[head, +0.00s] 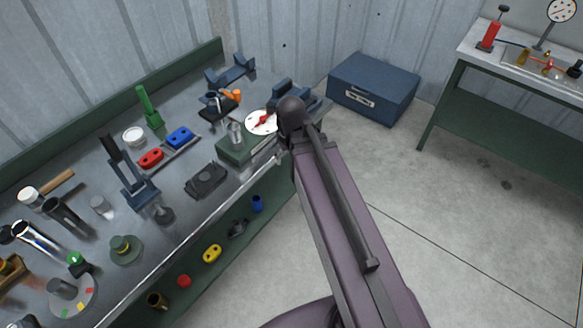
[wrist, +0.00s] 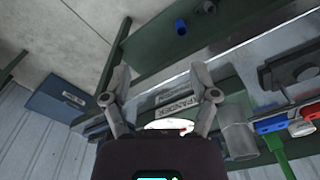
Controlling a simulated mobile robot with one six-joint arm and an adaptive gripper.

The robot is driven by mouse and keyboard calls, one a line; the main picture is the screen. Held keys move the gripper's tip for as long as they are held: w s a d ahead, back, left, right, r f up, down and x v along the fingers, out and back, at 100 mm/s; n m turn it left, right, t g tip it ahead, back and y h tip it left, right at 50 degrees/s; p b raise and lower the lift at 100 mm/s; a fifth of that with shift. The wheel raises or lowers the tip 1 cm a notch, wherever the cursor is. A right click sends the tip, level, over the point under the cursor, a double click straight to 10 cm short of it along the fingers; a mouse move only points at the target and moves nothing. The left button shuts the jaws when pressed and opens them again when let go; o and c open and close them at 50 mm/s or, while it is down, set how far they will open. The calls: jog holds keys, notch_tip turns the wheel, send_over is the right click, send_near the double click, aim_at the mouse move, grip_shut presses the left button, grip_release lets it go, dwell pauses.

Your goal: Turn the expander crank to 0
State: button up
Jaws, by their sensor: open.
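The expander is a green block (head: 235,150) at the bench's right end. It carries a white dial (head: 262,122) with a red crank or pointer (head: 264,120) and a metal cylinder (head: 235,134). In the wrist view its label, "EXPANDER" (wrist: 176,106), and a slice of the white dial (wrist: 165,126) show between my fingers. A bit of red (wrist: 184,132) shows beside the right finger. My gripper (wrist: 163,78) is open and empty over the expander's front side. My gripper's body hides most of the dial there. The dial's numbers are unreadable.
A dark clamp block (head: 206,180) and a tray with red (head: 151,159) and blue (head: 180,138) parts lie left of the expander. A green-handled tool (head: 150,107) stands behind them. A blue box (head: 373,88) sits on the floor. Open floor lies right of the bench.

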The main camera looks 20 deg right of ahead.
jog(key=shift+s+f+m+b, duration=0.2)
jog(key=shift+s+f, duration=0.05)
jog(key=shift+s, duration=0.35)
jog(key=shift+s+f+m+b, duration=0.15)
jog(key=shift+s+f+m, duration=0.1)
jog(key=shift+s, duration=0.35)
